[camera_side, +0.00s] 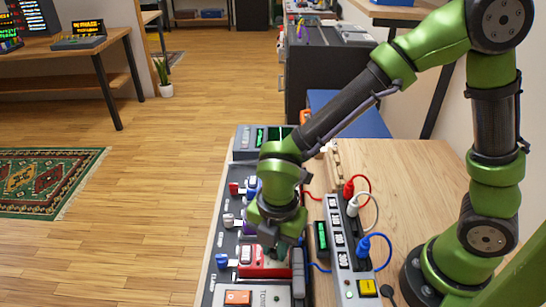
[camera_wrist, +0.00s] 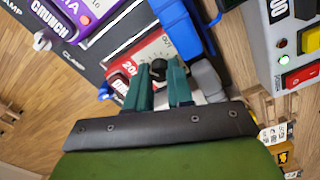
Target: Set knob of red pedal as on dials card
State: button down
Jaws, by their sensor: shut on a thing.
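The red pedal (camera_side: 252,271) sits on the dark board in the side view, below my gripper (camera_side: 275,249). In the wrist view the red pedal (camera_wrist: 122,68) has a pale panel with dial markings and a black knob (camera_wrist: 158,69). My gripper (camera_wrist: 167,78) has its two green fingers on either side of that knob and is shut on it. The fingers and wrist hide part of the pedal and the knob's pointer, so its setting cannot be read. I cannot make out a dials card for certain in either view.
A purple pedal (camera_wrist: 75,22) and a blue body (camera_wrist: 184,25) lie close to the red pedal. A grey power strip (camera_side: 346,245) with red, white and blue plugs stands to the right. An orange-topped pedal (camera_side: 238,297) is in front. The wooden tabletop (camera_side: 395,180) farther right is mostly clear.

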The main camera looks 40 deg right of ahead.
jog(key=c, duration=1)
grip_release()
jog(key=shift+s, duration=0.1)
jog(key=shift+r, duration=4.05)
